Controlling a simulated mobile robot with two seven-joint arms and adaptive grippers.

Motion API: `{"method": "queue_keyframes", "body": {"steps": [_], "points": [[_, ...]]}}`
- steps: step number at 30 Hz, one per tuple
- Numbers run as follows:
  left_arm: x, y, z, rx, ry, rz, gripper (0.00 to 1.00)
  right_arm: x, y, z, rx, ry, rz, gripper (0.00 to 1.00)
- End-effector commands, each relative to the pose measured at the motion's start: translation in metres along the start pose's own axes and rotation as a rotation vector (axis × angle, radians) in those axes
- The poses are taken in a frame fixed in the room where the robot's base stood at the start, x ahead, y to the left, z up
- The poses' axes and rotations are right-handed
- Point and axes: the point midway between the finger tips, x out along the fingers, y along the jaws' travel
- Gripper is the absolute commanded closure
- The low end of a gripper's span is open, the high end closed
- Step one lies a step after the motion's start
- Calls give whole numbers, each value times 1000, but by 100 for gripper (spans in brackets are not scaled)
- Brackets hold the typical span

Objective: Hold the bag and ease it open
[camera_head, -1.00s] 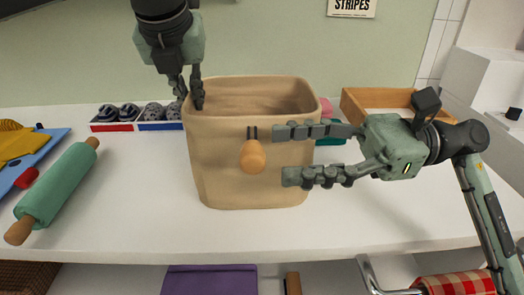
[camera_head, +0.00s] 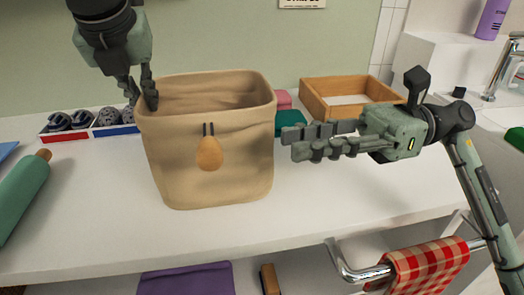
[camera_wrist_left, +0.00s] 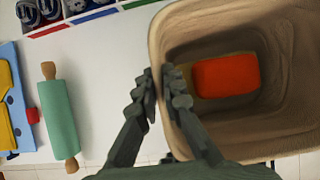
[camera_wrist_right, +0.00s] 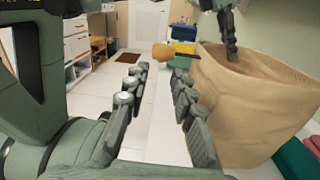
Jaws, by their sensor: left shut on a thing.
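The tan fabric bag (camera_head: 165,175) stands upright on the white counter with its top open and a hanging orange-brown tag (camera_head: 209,154) on its front. It also shows in the left wrist view (camera_wrist_left: 200,25) and the right wrist view (camera_wrist_right: 250,110). My left gripper (camera_head: 143,95) points down and is shut on the bag's left rim, one finger inside and one outside; it shows closely in the left wrist view (camera_wrist_left: 160,85). My right gripper (camera_head: 290,148) is right of the bag, apart from it, its fingers partly spread and empty, with a gap in the right wrist view (camera_wrist_right: 160,80).
A red-orange block (camera_wrist_left: 226,76) lies inside the bag. A wooden tray (camera_head: 350,92) and a teal item (camera_head: 290,122) are behind right. A shoe rack (camera_head: 85,133) is behind left, a green rolling pin (camera_head: 20,195) far left. The counter's front is clear.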

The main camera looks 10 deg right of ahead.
Motion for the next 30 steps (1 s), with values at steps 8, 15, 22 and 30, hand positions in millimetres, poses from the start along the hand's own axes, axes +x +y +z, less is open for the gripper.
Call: {"method": "queue_keyframes", "body": {"steps": [8,15,22,30], "points": [[0,0,1,0,-2,-1,100,-12,37,-5,682,-26,-55,100],[0,0,1,0,-2,-1,100,-12,66,-5,1226,-53,-78,100],[0,0,1,0,-2,-1,100,-10,78,-4,1483,-67,-85,100],[-1,0,1,0,-2,-1,100,18,78,-3,1514,-66,-81,100]]}}
